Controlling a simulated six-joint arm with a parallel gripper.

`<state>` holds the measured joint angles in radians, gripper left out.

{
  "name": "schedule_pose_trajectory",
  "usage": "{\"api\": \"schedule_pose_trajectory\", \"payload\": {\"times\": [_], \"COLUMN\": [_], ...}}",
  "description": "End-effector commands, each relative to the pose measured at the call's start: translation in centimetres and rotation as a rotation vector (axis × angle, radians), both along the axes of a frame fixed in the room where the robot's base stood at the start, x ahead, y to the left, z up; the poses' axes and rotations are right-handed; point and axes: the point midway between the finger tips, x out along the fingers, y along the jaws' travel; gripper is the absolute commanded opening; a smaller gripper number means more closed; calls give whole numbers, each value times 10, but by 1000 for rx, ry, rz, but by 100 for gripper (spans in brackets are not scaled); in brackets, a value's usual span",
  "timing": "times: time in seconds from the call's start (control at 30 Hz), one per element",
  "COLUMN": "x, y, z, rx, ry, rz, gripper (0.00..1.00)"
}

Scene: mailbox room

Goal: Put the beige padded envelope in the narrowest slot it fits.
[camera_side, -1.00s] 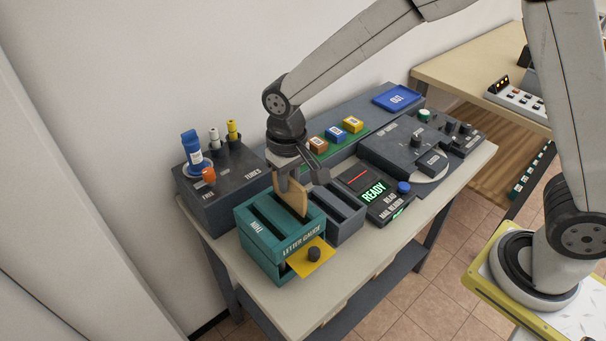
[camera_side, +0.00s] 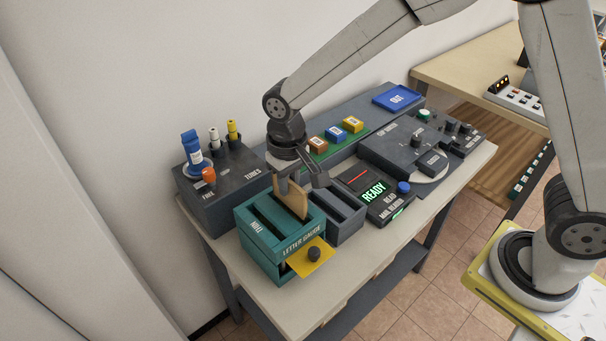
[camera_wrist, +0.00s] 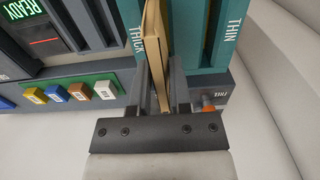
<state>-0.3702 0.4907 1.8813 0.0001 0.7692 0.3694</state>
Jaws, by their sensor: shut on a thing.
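The beige padded envelope (camera_side: 291,198) is upright between the fingers of my gripper (camera_side: 290,180). My gripper is shut on its upper part. The envelope also shows edge-on in the wrist view (camera_wrist: 155,45). It is at the right-hand part of the teal letter gauge (camera_side: 270,260), away from the THIN side. In the wrist view it lines up with the slot beside the THICK label on the gauge (camera_wrist: 183,40). Its lower edge is at the gauge's top; I cannot tell how deep it sits. The thin slot (camera_side: 268,214) looks empty.
A grey slotted box (camera_side: 345,222) stands close to the gauge's right. The tubes box (camera_side: 222,190) stands behind left. The READY display (camera_side: 374,192) is to the right.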

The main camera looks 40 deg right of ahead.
Motion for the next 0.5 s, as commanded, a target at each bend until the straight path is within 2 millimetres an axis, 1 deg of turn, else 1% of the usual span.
{"api": "schedule_pose_trajectory", "payload": {"times": [0.5], "x": [0], "y": [0], "z": [-11], "rx": [0], "ry": [0], "rz": [0], "gripper": [0]}}
